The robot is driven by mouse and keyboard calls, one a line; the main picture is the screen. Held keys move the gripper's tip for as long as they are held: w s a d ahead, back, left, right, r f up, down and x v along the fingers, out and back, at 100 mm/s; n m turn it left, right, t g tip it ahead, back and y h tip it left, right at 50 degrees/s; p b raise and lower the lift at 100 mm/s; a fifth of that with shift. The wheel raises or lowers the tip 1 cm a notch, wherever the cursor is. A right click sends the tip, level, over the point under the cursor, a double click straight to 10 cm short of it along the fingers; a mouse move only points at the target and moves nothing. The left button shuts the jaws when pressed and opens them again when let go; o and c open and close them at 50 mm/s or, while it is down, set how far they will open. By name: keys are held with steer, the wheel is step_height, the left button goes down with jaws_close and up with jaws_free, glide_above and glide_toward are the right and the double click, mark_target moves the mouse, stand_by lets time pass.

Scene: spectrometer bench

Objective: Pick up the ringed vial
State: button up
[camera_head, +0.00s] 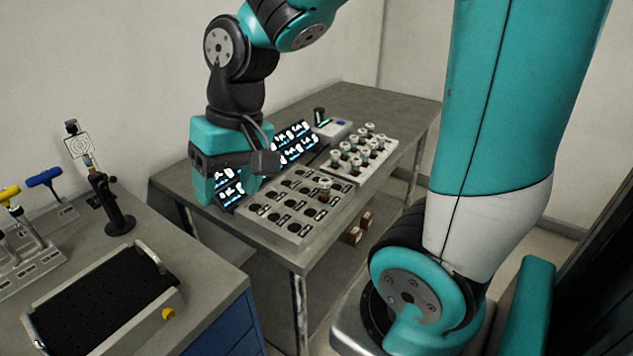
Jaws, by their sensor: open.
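Several vials with pale caps stand upright in a white rack (378,165) on the far bench. A single vial (325,189) with a pale cap stands alone in the grey holder (290,233), among dark, labelled round slots. The vials are too small for me to tell which one bears a ring. My gripper (228,182) hangs over the left side of the bench, left of the grey holder and well apart from the vials. It is open, with no vial visible in it. Its body hides part of the lit screens behind it.
Lit screens (295,143) stand behind the holder, with a small device (333,128) beside them. Small brown items (355,235) lie below the far bench.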

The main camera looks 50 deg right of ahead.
steer(key=w+d+m+h+p, duration=0.1)
steer(key=w+d+m, duration=0.2)
steer(key=d+m, duration=0.3)
steer(key=w+d+m+h+p, duration=0.1)
steer(key=w+d+m, duration=0.2)
steer(key=d, duration=0.6)
steer(key=m+g+p, duration=0.1)
steer(key=m+p, duration=0.2)
steer(key=m, duration=0.6)
glide_above(325, 180)
steer(key=s, duration=0.1)
step_height(325, 180, down, 4)
steer(key=shift+h, duration=0.4)
steer(key=f, duration=0.3)
steer(key=f+p, duration=0.1)
steer(key=f, duration=0.2)
steer(key=f+p, duration=0.1)
steer(key=f, duration=0.2)
steer(key=shift+d+f, duration=0.25)
steer(key=shift+w+a+f+p, duration=0.15)
steer(key=shift+f+p, duration=0.35)
steer(key=shift+f, duration=0.5)
steer(key=shift+w+f+p, duration=0.15)
steer(key=shift+f+p, duration=0.3)
steer(key=shift+f, duration=0.6)
steer(key=shift+w+a+f+p, duration=0.15)
steer(key=shift+f+p, duration=0.35)
steer(key=shift+f, duration=0.5)
steer(key=shift+c, duration=0.4)
steer(key=c, duration=0.9)
